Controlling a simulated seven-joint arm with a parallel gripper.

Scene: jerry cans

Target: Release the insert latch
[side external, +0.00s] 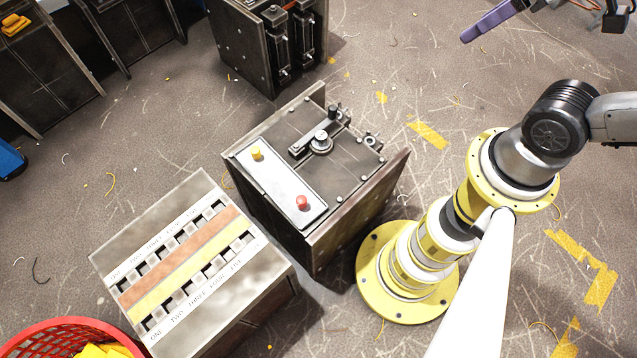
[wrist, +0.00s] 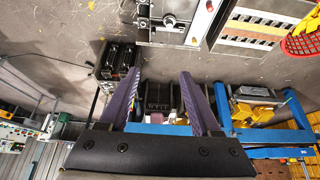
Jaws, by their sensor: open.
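A dark metal box (side external: 360,215) stands in the middle of the side view. On its top are a latch-like lever with a round knob (side external: 320,142) and a pale panel (side external: 282,190) with a yellow and a red button. I cannot tell for certain that this lever is the insert latch. The box also shows at the top of the wrist view, where the lever (wrist: 168,20) is partly cut off. My gripper (wrist: 161,76) is open and empty, with two purple fingers apart. In the side view only one purple finger shows clearly, at the top right, away from the box.
A slotted block (side external: 185,335) with orange and yellow strips stands left of the box. A red basket (side external: 60,328) with yellow pieces is at the lower left. Another dark box (side external: 240,55) stands behind. Blue framing (wrist: 260,131) lies beyond my fingers in the wrist view.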

